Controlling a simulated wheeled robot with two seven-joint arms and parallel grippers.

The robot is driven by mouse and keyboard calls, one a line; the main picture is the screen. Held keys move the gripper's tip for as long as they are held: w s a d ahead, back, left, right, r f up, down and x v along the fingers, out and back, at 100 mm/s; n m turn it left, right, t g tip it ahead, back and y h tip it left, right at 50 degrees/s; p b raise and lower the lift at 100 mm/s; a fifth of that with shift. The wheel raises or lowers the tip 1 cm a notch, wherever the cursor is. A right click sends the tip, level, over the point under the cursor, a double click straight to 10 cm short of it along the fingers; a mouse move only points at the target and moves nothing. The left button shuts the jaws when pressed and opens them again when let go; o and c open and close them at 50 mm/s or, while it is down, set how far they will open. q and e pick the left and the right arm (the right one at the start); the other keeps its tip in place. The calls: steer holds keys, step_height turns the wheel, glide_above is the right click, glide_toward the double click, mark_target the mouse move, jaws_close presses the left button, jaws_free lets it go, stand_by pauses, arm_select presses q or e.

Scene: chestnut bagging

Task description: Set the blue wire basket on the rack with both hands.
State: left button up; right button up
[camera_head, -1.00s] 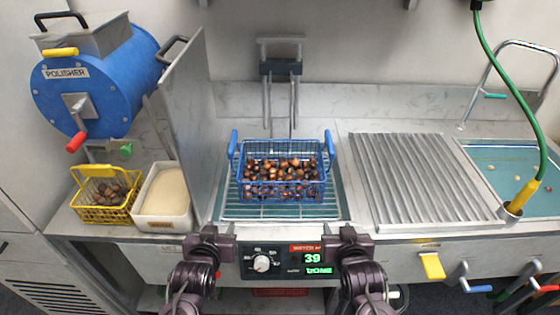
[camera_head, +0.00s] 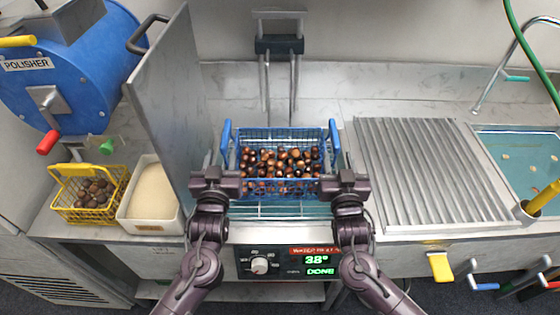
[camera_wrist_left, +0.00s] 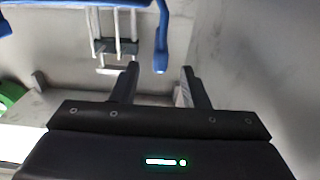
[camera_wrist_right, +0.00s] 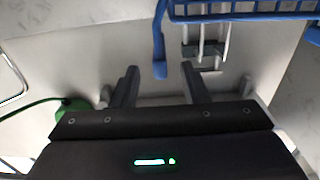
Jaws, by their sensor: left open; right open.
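The blue wire basket (camera_head: 285,187), full of chestnuts (camera_head: 283,160), sits upright over the teal bath, with a wire rack (camera_head: 285,210) showing in front of it. Its upright blue handles are at the left (camera_head: 226,135) and right (camera_head: 333,135). My left gripper (camera_head: 217,165) is open beside the left handle; in the left wrist view the handle's lower end (camera_wrist_left: 161,55) lies between the finger lines. My right gripper (camera_head: 342,165) is open beside the right handle, whose end (camera_wrist_right: 160,60) lies between its finger lines in the right wrist view. Neither grips anything.
An upright metal panel (camera_head: 170,100) stands close left of my left arm. Beyond it are a yellow basket (camera_head: 65,200), a white tub (camera_head: 124,205) and the blue polisher (camera_head: 70,75). A ribbed draining board (camera_head: 430,170) lies clear at right. A metal bracket (camera_head: 280,45) stands behind.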

mark_target(228, 122)
arm_select(q)
steer(key=w, duration=0.8)
steer(key=shift+f, duration=0.1)
arm_select(e)
steer(key=w, duration=0.8)
steer(key=shift+f, duration=0.1)
arm_select(q)
jaws_close()
arm_select(e)
jaws_close()
